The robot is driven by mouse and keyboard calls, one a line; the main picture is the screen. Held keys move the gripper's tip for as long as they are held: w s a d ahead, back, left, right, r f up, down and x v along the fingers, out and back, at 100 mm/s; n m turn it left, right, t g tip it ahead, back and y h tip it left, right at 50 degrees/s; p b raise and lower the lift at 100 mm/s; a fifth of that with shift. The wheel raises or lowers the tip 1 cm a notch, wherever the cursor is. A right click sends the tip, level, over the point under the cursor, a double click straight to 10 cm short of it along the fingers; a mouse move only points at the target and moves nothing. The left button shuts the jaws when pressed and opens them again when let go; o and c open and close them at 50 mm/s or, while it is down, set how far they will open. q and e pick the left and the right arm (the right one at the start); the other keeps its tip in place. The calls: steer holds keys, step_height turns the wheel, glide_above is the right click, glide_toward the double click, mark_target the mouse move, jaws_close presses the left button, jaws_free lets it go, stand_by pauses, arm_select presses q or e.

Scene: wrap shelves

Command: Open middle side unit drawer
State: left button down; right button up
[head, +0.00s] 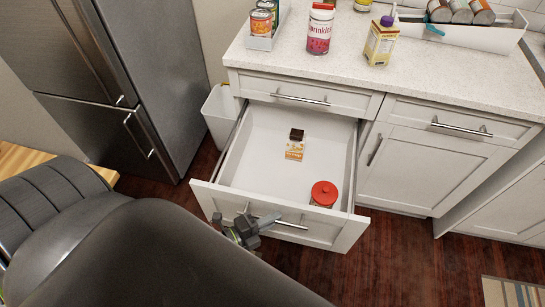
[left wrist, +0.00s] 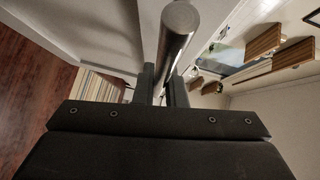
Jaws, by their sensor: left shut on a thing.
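The white drawer (head: 205,196) below the top drawer of the side unit stands pulled well out, its inside showing. Its metal bar handle (head: 290,223) runs across the front panel. My left gripper (head: 248,229) is at the left part of this handle, shut on it. In the left wrist view the round handle bar (left wrist: 178,35) runs between the two dark fingers (left wrist: 166,88). Inside the drawer are a jar with a red lid (head: 323,193) at the front right and a small orange-and-white packet (head: 295,151) with a dark item (head: 297,134) behind it. My right gripper is not in view.
The top drawer (head: 300,87) above and the cabinet door (head: 408,170) to the right are shut. The counter (head: 345,62) holds a sprinkles jar (head: 320,30), a carton (head: 381,42) and cans in trays. A white bin (head: 219,117) and a steel fridge (head: 165,80) stand left.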

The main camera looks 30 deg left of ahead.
arm_select(q)
steer(key=c, duration=1.5)
jaws_free()
steer(key=b+v, duration=0.3)
steer(key=v, duration=1.4)
steer(key=shift+s, duration=0.2)
steer(key=shift+a+f, duration=0.1)
steer(key=shift+a, duration=0.05)
